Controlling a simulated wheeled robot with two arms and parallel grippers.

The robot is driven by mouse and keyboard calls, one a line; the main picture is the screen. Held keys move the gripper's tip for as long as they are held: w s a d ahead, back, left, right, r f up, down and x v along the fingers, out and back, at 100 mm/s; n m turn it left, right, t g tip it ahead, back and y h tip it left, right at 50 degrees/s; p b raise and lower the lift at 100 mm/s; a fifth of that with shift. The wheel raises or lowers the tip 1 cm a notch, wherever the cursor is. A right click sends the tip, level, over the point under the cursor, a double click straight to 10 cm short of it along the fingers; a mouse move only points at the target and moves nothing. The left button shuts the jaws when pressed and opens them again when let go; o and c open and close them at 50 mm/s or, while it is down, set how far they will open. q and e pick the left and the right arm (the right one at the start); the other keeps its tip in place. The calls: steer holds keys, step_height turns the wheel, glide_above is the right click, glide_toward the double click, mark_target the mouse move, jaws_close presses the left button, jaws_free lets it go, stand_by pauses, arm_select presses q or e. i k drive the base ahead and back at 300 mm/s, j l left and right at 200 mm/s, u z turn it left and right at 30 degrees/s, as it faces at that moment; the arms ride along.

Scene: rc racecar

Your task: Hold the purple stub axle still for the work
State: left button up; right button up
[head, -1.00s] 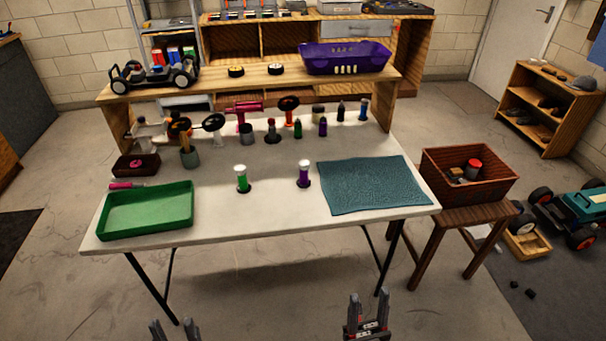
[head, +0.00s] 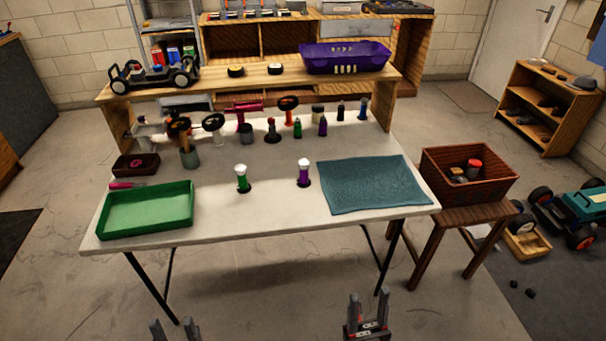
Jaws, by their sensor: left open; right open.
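The purple stub axle (head: 303,173) stands upright on the white table (head: 255,213), with a white top and a dark round base. A similar green stub axle (head: 242,178) stands to its left. My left gripper (head: 174,328) is open and empty at the bottom edge, in front of the table; only its fingertips show. My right gripper (head: 368,307) is open and empty, also in front of the table and below its front edge. Both grippers are well apart from the purple stub axle.
A green tray (head: 146,228) lies at the table's left and a teal mat (head: 373,184) at its right. Bottles and tools stand behind the stub axles, below a wooden shelf (head: 215,83). A brown crate (head: 468,195) sits on a stool at right. The table's front middle is clear.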

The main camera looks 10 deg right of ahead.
mark_target(304, 163)
steer(key=i+l, duration=0.25)
steer(key=i, duration=0.15)
steer(key=i+l, duration=0.45)
steer(key=i, duration=0.3)
